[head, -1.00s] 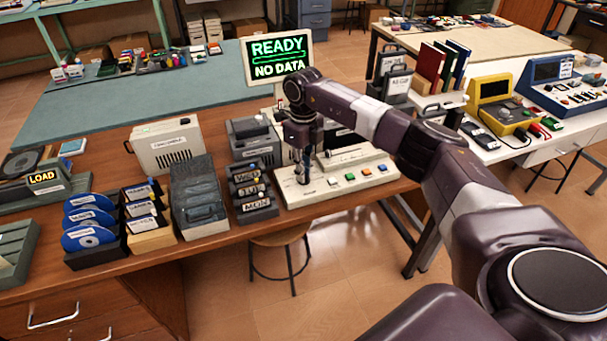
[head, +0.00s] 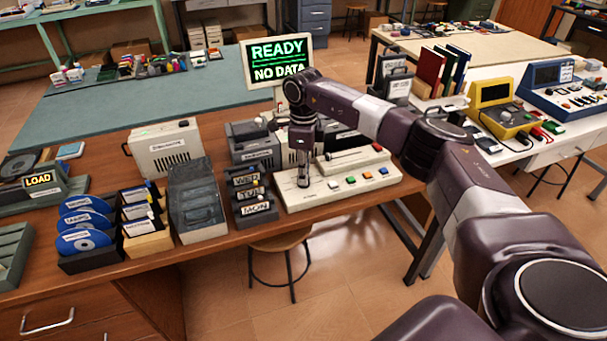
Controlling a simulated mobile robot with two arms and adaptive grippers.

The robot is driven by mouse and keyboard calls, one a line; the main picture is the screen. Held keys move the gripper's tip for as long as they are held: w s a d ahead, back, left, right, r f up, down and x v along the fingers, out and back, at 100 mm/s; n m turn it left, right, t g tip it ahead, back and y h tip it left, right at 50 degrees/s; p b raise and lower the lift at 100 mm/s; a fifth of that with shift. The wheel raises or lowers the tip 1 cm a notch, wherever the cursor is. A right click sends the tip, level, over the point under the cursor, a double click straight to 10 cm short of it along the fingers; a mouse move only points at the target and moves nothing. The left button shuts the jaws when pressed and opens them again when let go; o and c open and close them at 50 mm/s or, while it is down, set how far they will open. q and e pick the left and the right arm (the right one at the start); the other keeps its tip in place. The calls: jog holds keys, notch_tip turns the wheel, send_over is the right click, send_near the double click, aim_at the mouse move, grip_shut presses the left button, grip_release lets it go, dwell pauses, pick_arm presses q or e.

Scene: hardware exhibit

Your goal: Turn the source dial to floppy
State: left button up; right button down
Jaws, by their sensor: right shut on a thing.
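My right gripper (head: 303,178) points straight down at the left part of the cream control console (head: 330,190) on the wooden desk. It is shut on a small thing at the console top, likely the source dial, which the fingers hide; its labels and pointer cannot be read. A row of coloured buttons (head: 350,181) runs along the console to the right of the gripper. My left gripper is not in view.
Left of the console stand a day-labelled rack (head: 252,190), a grey disk box (head: 196,203), a beige case (head: 168,149) and trays with blue discs (head: 85,222). A "LOAD" unit (head: 40,184) is at far left. A stool (head: 280,240) stands below the desk edge.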

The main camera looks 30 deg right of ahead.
jog(key=shift+w+r, duration=0.1)
jog(key=shift+r, duration=0.05)
jog(key=c, duration=2)
grip_release()
notch_tip(320, 180, up, 12)
jog(key=shift+f, duration=0.1)
